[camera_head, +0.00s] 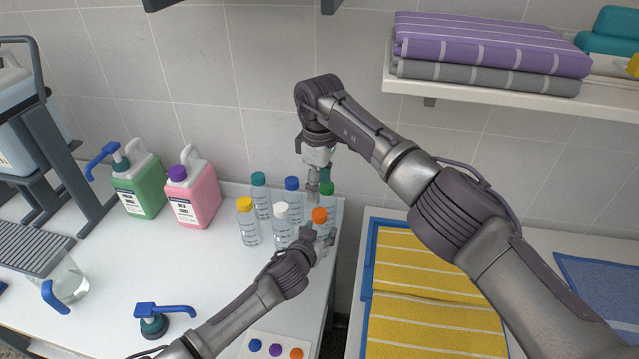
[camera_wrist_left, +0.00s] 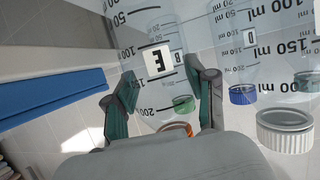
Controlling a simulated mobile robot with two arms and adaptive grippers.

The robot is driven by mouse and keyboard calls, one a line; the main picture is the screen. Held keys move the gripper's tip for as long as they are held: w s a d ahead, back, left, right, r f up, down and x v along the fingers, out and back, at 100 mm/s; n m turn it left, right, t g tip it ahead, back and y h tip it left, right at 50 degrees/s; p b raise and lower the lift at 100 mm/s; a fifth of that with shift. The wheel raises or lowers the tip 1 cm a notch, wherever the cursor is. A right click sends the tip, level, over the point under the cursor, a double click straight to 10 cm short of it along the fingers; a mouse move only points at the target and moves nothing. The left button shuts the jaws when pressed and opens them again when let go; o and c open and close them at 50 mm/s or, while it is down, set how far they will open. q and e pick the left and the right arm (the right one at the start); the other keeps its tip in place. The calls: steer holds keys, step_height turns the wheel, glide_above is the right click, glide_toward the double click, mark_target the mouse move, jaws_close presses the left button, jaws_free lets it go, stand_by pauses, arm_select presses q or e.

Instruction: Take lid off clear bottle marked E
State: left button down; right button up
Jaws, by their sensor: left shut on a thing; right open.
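The clear bottle marked E (camera_wrist_left: 150,85) stands upright in the group on the white counter. Its label E (camera_wrist_left: 157,60) faces the left wrist camera. An orange lid (camera_head: 320,215) is on it, and its edge shows low in the left wrist view (camera_wrist_left: 178,129). My left gripper (camera_head: 318,240) is shut on this bottle, with a finger on either side of its upper part in the left wrist view (camera_wrist_left: 163,97). My right gripper (camera_head: 320,188) is open and empty, pointing down behind the orange lid, close to a bottle with a green lid (camera_head: 327,188).
Other clear bottles have white (camera_head: 281,208), blue (camera_head: 292,184), teal (camera_head: 259,178) and yellow (camera_head: 245,203) lids. Green (camera_head: 143,190) and pink (camera_head: 194,197) jugs stand left. A glass jug (camera_head: 70,285) and a pump head (camera_head: 155,325) are in front. Yellow towels (camera_head: 405,255) lie right.

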mark_target(319, 213)
steer(key=shift+m, duration=1)
steer(key=shift+f, duration=0.15)
steer(key=shift+m, duration=0.3)
steer(key=shift+f, duration=3.9)
